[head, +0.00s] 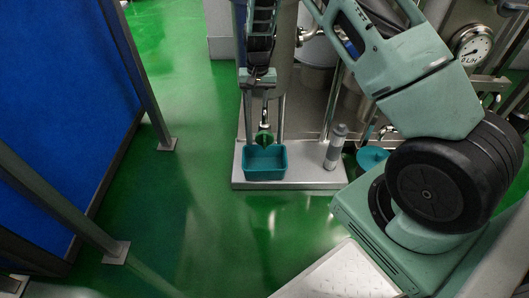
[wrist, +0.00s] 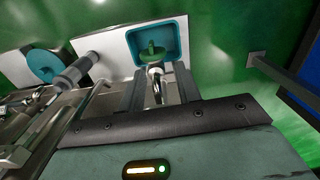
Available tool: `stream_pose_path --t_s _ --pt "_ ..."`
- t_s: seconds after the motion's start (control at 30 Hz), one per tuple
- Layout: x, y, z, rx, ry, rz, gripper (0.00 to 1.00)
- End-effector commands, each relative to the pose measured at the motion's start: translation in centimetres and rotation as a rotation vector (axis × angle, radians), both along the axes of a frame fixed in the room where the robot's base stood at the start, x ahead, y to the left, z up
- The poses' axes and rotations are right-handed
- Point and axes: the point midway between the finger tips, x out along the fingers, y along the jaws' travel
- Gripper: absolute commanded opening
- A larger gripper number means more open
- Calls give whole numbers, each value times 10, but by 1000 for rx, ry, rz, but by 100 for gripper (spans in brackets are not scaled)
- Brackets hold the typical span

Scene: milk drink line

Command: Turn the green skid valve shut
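The green valve handle (head: 264,139) sits at the lower end of a short metal fitting, just above a teal bin. It also shows in the wrist view (wrist: 152,50), in front of the bin's inside. My gripper (head: 264,128) points down over it in the head view. In the wrist view, my gripper (wrist: 160,72) has its two fingers apart, with the metal fitting (wrist: 155,84) showing in the gap. The green handle appears just past the fingertips. I cannot tell whether a finger touches it.
The teal bin (head: 265,174) stands on a pale base plate (head: 306,180). A grey bottle-like cylinder (head: 335,148) and a teal bowl (head: 372,158) are to the right. Blue panels and metal posts (head: 150,92) stand at left. Green floor (head: 190,220) is clear in front.

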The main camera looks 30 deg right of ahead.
Motion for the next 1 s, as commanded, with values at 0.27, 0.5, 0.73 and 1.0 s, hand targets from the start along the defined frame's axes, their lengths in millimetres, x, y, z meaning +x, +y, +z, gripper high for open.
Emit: stream_pose_path --t_s 0.27,0.5,0.73,1.0 --pt "8 -34 -47 -35 2 -56 34" --pt "7 -34 -86 -35 5 -55 34" --pt "7 -34 -135 -35 4 -54 34" --pt "7 -34 -187 -34 3 -54 34"
